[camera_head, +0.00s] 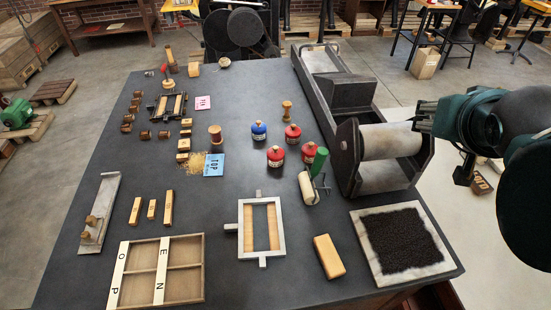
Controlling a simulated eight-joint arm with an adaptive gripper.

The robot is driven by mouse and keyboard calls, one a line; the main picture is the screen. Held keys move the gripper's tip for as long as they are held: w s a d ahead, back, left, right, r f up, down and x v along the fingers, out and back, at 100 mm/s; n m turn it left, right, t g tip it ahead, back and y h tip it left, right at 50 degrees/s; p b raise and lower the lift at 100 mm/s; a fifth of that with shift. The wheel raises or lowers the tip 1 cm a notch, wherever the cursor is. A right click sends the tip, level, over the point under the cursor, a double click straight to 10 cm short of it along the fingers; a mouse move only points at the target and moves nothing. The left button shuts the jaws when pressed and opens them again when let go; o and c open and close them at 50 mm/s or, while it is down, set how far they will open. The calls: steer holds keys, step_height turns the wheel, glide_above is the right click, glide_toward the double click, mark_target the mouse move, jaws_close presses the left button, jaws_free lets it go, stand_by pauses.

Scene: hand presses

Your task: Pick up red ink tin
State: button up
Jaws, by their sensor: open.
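Three red ink tins stand upright on the dark table right of its middle: one at the back (292,134), one at the front left (276,156), and one at the right (309,152) close to a green-handled roller (317,172). A blue tin (259,131) stands just left of the back red tin. My gripper (424,117) is open at the right side, above and beside the large press, well to the right of all the tins. It appears empty, though its fingers are small and partly unclear.
A large dark press (385,158) with rollers stands between my gripper and the tins. A framed black pad (402,240), a wooden block (329,257) and a metal frame (261,227) lie in front. A wooden spool (287,110) stands behind the tins.

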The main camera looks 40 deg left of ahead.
steer(key=s+a+n+y, duration=0.2)
steer(key=s+a, duration=0.1)
steer(key=a, duration=0.8)
steer(key=s+a+n+y, duration=0.1)
steer(key=s+a+y, duration=0.2)
steer(key=a, duration=0.9)
steer(key=s+a+n+y, duration=0.2)
steer(key=s+a, duration=0.2)
steer(key=a, duration=0.7)
glide_toward(276, 152)
steer(key=x, duration=0.2)
steer(key=shift+w+a, duration=0.25)
steer(key=shift+w, duration=0.1)
steer(key=shift+x, duration=1.25)
steer(key=shift+b+x, duration=0.85)
steer(key=shift+x, duration=1.8)
steer(key=shift+s+f, duration=0.1)
steer(key=shift+s, duration=0.05)
